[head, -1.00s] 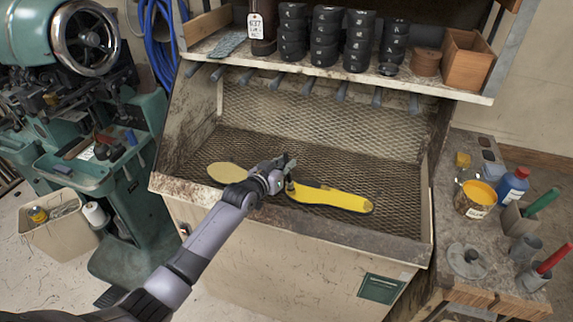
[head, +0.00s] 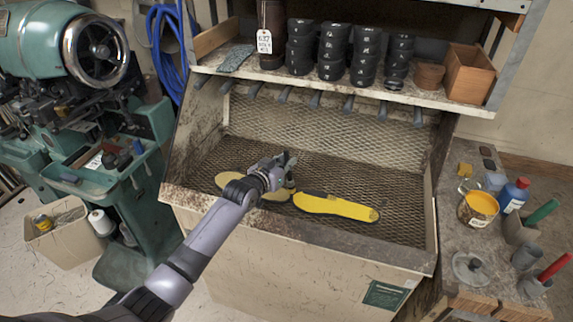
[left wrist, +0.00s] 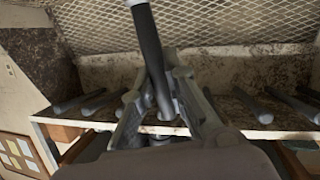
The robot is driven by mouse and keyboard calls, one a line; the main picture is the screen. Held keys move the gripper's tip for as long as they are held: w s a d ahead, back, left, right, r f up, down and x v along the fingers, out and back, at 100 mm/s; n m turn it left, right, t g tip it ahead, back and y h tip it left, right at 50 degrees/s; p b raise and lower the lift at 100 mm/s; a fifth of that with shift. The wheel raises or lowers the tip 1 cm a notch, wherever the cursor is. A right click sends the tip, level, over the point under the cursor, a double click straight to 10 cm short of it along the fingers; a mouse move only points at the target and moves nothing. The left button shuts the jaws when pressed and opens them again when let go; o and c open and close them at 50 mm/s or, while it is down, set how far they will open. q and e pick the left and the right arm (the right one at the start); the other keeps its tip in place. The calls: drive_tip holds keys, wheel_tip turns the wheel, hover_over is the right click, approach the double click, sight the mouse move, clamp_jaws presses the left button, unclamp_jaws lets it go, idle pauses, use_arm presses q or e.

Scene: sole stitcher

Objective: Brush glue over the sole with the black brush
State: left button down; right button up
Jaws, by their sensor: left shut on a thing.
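A bright yellow sole (head: 335,206) with a dark edge lies on the mesh floor of the bench. A paler tan sole (head: 231,179) lies to its left, partly hidden behind my left gripper and forearm. My left gripper (head: 284,168) is above the gap between the two soles, near the yellow sole's left end. It is shut on the black brush (left wrist: 152,55), whose dark handle shows between the fingers in the left wrist view. Whether the bristles touch a sole cannot be told. My right gripper is not in view.
An open glue can (head: 478,208) stands on the right side table beside a blue bottle (head: 513,194). The bench's front lip (head: 300,236) is raised. A green machine stands left.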

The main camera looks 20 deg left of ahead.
sight(287, 153)
use_arm(q)
drive_tip(key=shift+r+p, duration=0.95)
drive_tip(key=shift+r, duration=0.8)
drive_tip(key=shift+r+p, duration=0.3)
drive_tip(key=shift+p, duration=0.1)
wheel_tip(287, 153, up, 4)
drive_tip(key=shift+f+p, duration=0.1)
drive_tip(key=shift+p, duration=1.15)
drive_tip(key=shift+r, duration=0.8)
